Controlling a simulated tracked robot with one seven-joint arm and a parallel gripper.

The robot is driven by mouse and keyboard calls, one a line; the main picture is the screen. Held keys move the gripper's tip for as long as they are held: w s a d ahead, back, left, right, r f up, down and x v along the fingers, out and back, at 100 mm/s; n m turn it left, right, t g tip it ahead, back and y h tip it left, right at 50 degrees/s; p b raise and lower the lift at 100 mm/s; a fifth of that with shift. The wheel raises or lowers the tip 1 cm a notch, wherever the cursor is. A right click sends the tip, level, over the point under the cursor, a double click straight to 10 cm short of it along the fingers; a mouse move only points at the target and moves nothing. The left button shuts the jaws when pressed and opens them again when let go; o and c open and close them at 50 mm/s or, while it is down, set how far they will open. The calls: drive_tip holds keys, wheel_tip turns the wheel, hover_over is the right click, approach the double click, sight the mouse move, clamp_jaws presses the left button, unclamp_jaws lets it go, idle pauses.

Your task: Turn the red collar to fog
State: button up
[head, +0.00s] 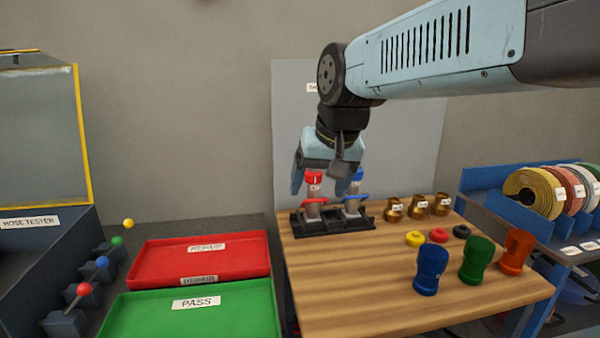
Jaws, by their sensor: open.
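The red collar (313,178) sits on top of an upright nozzle in a black holder (325,228) at the back left of the wooden table. It has a white mark on its front. A red handle (315,201) shows lower on the same nozzle. My gripper (319,184) points down over the holder, with its fingers apart. The red collar appears between or just behind the fingers; I cannot tell whether they touch it. A second nozzle with a blue collar (356,176) and a blue handle (351,198) stands just right. Any fog marking is too small to read.
Brass fittings (418,206), small coloured rings (438,236) and blue, green and orange nozzles (476,260) stand to the right on the table (330,285). Red (200,262) and green (235,318) trays lie left. A grey panel (420,150) rises behind. The table's front left is clear.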

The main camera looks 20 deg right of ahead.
drive_tip(key=shift+o, duration=0.2)
drive_tip(key=w+d+r+m+g, duration=0.1)
drive_tip(key=w+d+r+m, duration=0.1)
drive_tip(key=w, duration=0.5)
drive_tip(key=shift+w+d+r+m+y, duration=0.3)
drive_tip(key=shift+r+m, duration=0.25)
drive_tip(key=shift+m, duration=0.55)
drive_tip(key=m+g+y, duration=0.3)
drive_tip(key=m, duration=1)
hover_over(313, 171)
drive_tip(key=d, duration=0.6)
wheel_tip(313, 171, down, 3)
drive_tip(key=x, duration=1.3)
drive_tip(key=shift+w+a+r, duration=0.1)
drive_tip(key=shift+w+a, duration=0.2)
drive_tip(key=shift+a, duration=0.1)
drive_tip(key=shift+c, duration=0.4)
